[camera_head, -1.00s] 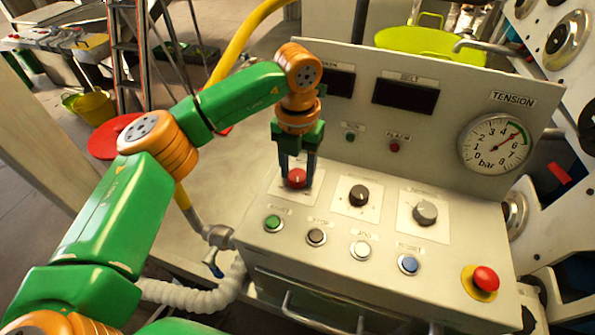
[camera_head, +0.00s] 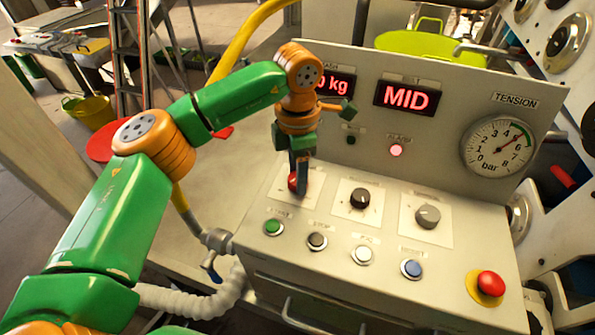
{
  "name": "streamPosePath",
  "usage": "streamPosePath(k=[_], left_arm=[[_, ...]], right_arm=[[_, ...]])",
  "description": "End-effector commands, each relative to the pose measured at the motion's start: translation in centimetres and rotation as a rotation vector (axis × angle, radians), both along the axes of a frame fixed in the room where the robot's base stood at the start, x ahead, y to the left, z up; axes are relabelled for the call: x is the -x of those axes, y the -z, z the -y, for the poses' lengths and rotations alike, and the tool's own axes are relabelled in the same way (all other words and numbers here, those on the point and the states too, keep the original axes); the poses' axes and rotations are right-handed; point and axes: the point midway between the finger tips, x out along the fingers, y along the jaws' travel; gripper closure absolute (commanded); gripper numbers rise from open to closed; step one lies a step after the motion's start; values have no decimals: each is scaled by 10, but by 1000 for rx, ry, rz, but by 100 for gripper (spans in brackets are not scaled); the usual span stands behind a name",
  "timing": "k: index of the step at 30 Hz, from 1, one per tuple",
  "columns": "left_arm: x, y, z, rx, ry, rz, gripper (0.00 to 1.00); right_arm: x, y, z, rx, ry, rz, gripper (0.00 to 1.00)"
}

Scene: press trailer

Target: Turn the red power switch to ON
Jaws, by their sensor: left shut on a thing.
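The red power switch (camera_head: 292,181) is a red knob at the left of the console's sloping top. My left gripper (camera_head: 298,188) points down over it and is shut on it, with one finger in front hiding part of the knob. The wrist is turned so that the fingers nearly line up in this view. Behind the arm, one display (camera_head: 335,83) shows red characters ending in "kg", partly covered by my wrist. The other display (camera_head: 407,97) reads "MID" in red. My right gripper is not in view.
Right of the switch sit a black knob (camera_head: 360,198) and a grey knob (camera_head: 428,216). In front are green (camera_head: 273,227), black, white and blue (camera_head: 411,268) buttons. A red emergency stop (camera_head: 490,284) is at the right. A tension gauge (camera_head: 499,147) is on the upright panel.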

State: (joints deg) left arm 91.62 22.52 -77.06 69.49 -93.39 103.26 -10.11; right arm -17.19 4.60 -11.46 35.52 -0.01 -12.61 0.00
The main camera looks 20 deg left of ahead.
Motion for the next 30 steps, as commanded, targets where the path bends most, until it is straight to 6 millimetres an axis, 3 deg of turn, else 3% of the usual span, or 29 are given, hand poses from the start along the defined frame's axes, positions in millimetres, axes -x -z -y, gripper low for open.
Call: streamPosePath(k=[13, 30], left_arm=[[-1, -2, 0, 2, 205, 6, 100], [-1, -2, 0, 1, 236, 5, 100]], right_arm=[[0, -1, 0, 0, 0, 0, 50], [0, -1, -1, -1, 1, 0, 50]])
